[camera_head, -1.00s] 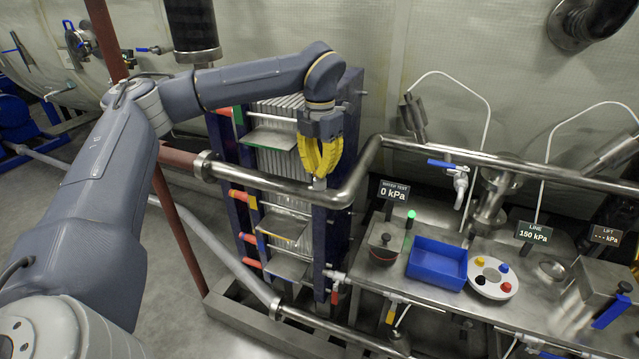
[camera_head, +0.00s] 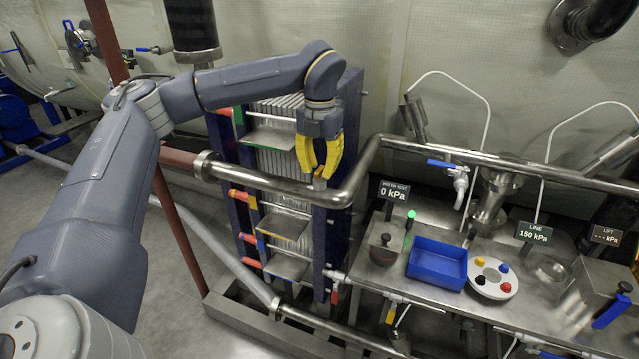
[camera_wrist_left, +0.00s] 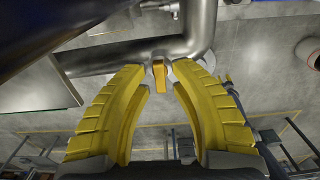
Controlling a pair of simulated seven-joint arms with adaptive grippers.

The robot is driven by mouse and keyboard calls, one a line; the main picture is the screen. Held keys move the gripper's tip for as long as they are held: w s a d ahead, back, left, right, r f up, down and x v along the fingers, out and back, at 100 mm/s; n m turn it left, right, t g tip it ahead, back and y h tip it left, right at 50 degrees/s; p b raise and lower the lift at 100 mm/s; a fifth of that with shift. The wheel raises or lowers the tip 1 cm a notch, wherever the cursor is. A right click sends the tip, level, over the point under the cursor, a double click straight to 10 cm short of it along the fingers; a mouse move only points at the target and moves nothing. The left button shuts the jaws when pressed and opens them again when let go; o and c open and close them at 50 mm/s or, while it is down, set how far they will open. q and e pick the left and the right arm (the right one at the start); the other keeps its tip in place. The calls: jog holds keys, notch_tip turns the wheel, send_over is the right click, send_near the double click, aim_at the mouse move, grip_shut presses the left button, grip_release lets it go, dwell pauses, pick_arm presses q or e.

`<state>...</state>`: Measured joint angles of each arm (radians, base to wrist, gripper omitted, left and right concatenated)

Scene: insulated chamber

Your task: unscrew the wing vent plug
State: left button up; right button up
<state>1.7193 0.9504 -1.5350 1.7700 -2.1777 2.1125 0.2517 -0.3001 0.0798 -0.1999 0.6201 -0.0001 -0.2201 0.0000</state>
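The wing vent plug shows in the left wrist view as a small orange wing (camera_wrist_left: 159,77) on a steel fitting against the pipe. My left gripper (camera_wrist_left: 159,68) has its two yellow fingers apart, with the wing between the tips in that picture; a gap shows on each side of it. In the head view my left gripper (camera_head: 319,174) points down over a short metal stub (camera_head: 319,184) at the bend of the steel pipe (camera_head: 275,184). Contact cannot be made out. My right gripper is not in view.
A plate stack with a dark blue frame (camera_head: 324,250) stands beneath the left gripper. To the right, a steel bench holds a blue tray (camera_head: 437,263), a white round holder with coloured knobs (camera_head: 493,278) and a 0 kPa sign (camera_head: 394,191). A blue-handled valve (camera_head: 459,172) sits on the pipe.

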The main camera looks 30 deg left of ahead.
aim_at(320, 169)
pick_arm(q)
jog(key=shift+r, duration=2.35)
